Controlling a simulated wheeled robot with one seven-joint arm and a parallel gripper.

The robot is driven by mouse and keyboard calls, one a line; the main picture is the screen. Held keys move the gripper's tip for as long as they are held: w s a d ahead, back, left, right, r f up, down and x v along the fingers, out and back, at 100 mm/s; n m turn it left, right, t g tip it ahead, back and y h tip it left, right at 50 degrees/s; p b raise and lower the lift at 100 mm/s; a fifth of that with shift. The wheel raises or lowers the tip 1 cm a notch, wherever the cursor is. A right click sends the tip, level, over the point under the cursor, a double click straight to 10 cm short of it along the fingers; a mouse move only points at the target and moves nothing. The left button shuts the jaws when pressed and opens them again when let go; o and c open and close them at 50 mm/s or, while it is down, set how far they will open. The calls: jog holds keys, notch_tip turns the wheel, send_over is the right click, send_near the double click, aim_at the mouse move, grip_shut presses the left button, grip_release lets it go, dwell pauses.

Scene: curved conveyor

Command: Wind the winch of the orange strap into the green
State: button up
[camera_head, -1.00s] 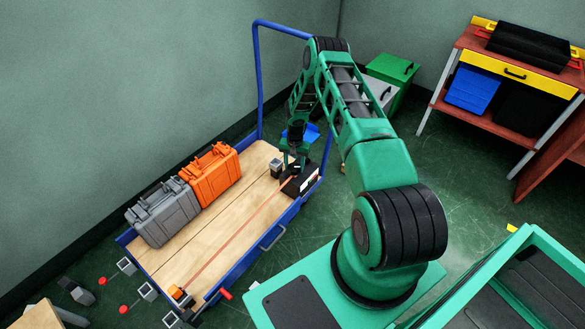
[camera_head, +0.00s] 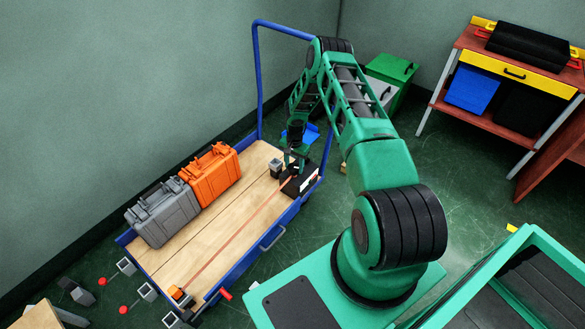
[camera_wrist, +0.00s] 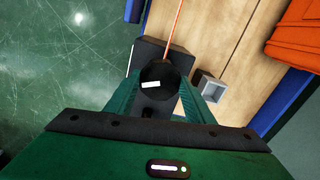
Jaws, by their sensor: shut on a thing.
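The orange strap (camera_head: 235,237) runs straight along the wooden trolley deck from an orange end fitting (camera_head: 178,294) to the black winch (camera_head: 302,183) at the far end. In the wrist view the strap (camera_wrist: 175,25) enters the dark winch body (camera_wrist: 149,50). My gripper (camera_head: 293,165) is over the winch and shut on its round black knob (camera_wrist: 160,73), with one green finger on each side. A white mark shows on the knob. A pale patch shows on the winch's side in the head view. I cannot make out any green zone on the winch.
A grey case (camera_head: 163,213) and an orange case (camera_head: 211,174) stand on the deck's wall side. A small grey square holder (camera_head: 276,168) is close beside the winch. The trolley's blue handle frame (camera_head: 259,80) rises behind. The deck's near middle is clear.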

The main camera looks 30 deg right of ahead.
aim_at(295, 167)
jog(key=o, duration=0.9)
jog(key=shift+s+d, duration=0.1)
jog(key=shift+d, duration=0.15)
jog(key=shift+o, duration=0.8)
jog(key=shift+a, duration=0.15)
notch_tip(295, 167, up, 11)
jog(key=shift+f, duration=0.1)
